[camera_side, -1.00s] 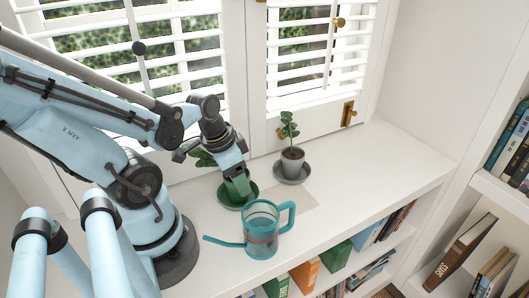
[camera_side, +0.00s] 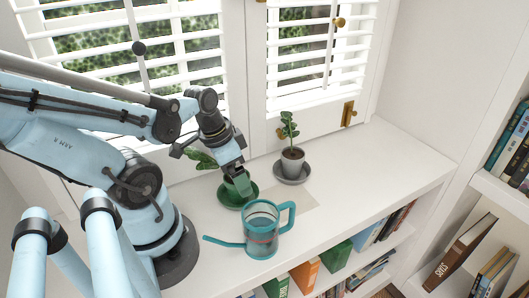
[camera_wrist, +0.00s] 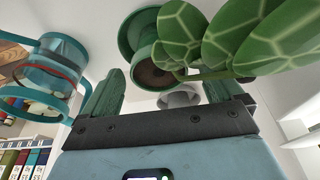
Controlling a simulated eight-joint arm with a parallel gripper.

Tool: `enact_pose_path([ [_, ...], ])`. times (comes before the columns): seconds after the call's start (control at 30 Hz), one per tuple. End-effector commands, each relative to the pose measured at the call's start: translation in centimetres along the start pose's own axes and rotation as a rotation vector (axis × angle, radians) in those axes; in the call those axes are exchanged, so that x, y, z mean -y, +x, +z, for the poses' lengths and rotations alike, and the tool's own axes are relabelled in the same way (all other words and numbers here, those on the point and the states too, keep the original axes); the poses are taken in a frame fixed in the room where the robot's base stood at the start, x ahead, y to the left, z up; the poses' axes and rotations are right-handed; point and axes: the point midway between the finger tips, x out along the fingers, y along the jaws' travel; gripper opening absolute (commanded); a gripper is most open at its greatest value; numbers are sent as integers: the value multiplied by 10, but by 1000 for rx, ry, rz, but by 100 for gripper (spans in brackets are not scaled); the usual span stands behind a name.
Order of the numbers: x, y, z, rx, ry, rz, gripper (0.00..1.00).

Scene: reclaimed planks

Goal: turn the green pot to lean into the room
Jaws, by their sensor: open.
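The green pot (camera_wrist: 146,50) shows in the wrist view with dark soil and broad, pale-veined leaves (camera_wrist: 230,38) spreading right. In the side view my gripper mostly hides the pot; its green saucer (camera_side: 223,198) and a leaf (camera_side: 199,158) to the left show. My gripper (camera_side: 238,190) points down over the saucer. In the wrist view my gripper (camera_wrist: 165,85) is open, its green fingers apart, with the pot's rim showing between and beyond their tips. I cannot tell whether either finger touches the pot.
A teal watering can (camera_side: 262,232) stands close in front of the saucer, spout to the left. A small grey pot (camera_side: 292,161) with a plant stands on a saucer to the right, near the shuttered window. The sill's right part (camera_side: 385,160) is clear.

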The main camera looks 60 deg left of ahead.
Motion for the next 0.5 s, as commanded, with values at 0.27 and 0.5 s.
enact_pose_path([
  [0.27,0,-20,1,0,-1,0,94],
  [0.5,-1,-39,1,0,-1,0,94],
])
